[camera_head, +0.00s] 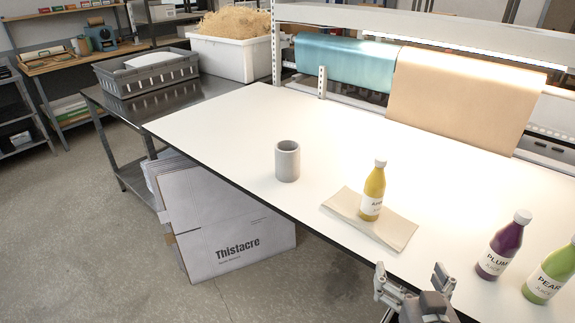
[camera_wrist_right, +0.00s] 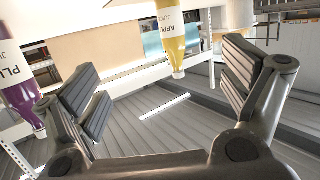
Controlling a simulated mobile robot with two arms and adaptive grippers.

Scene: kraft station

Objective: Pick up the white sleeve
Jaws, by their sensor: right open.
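The white sleeve (camera_head: 287,161) is a short, pale, hollow cylinder. It stands upright on the white table (camera_head: 225,125), near its front left edge. My right gripper (camera_head: 411,273) is at the table's front edge, to the right of the sleeve and nearer to me. Its two fingers are spread with nothing between them; they also show wide apart in the right wrist view (camera_wrist_right: 163,82). I cannot make out the sleeve in the right wrist view. My left gripper is not in view.
A yellow apple bottle (camera_head: 373,191) stands on a folded tan paper (camera_head: 397,233), between the sleeve and my right gripper. A purple plum bottle (camera_head: 502,246) and a green pear bottle (camera_head: 550,276) stand at the right. Table behind the sleeve is clear.

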